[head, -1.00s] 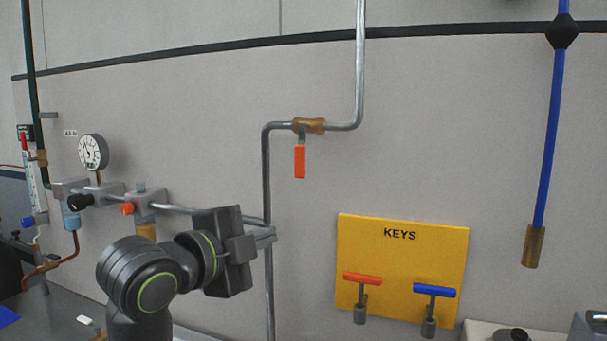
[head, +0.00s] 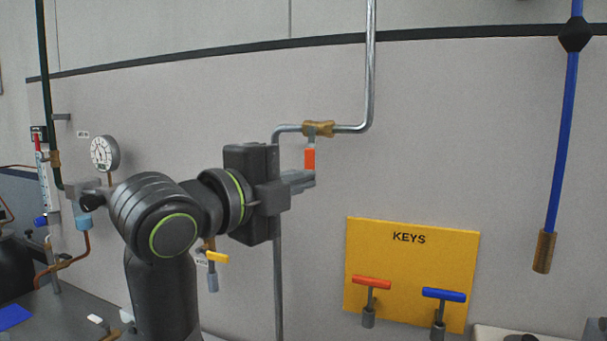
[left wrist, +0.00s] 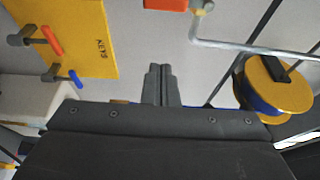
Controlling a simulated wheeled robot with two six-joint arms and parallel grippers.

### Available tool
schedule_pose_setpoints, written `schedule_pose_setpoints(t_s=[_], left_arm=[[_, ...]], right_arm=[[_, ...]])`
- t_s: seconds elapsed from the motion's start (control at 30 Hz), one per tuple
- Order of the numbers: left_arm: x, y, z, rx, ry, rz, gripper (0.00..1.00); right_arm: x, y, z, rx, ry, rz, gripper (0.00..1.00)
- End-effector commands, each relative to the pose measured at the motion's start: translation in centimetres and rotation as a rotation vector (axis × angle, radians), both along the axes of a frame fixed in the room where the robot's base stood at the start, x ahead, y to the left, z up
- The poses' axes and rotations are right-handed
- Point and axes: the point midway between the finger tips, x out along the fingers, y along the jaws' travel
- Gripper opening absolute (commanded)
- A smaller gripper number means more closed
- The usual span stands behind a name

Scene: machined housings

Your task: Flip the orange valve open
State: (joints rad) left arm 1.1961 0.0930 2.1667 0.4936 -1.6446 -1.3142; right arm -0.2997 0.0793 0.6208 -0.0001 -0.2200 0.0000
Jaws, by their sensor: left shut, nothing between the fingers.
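The orange valve handle (head: 310,159) hangs straight down from the brass valve body (head: 318,129) on the grey pipe. In the left wrist view the orange handle (left wrist: 165,4) is cut by the top edge, beyond my fingertips. My left gripper (head: 306,180) is shut and empty, with its fingertips at the lower end of the handle, covering that end in the head view. The shut fingers also show in the left wrist view (left wrist: 159,72). I cannot tell whether they touch the handle. My right gripper is not in view.
A yellow KEYS board (head: 408,250) with an orange T-handle (head: 372,282) and a blue T-handle (head: 444,295) is at lower right. A blue hanging tube (head: 563,150) is farther right. A gauge (head: 104,153) is at left. Wall around the valve is clear.

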Motion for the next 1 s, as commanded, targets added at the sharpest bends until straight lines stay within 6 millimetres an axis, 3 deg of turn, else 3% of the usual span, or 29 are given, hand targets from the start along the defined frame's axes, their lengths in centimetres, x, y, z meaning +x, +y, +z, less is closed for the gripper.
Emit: schedule_pose_setpoints(t_s=[0.47,0.7,1.0], left_arm=[[7.3,-5.7,0.2,0.000,0.007,-0.002,0.00],[8.2,-2.5,0.2,0.003,0.002,0.004,0.00],[8.4,-1.7,0.0,0.001,-0.001,0.000,0.00]], right_arm=[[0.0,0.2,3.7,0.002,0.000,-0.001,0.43],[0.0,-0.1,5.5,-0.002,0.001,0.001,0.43],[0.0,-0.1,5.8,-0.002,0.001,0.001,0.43]])
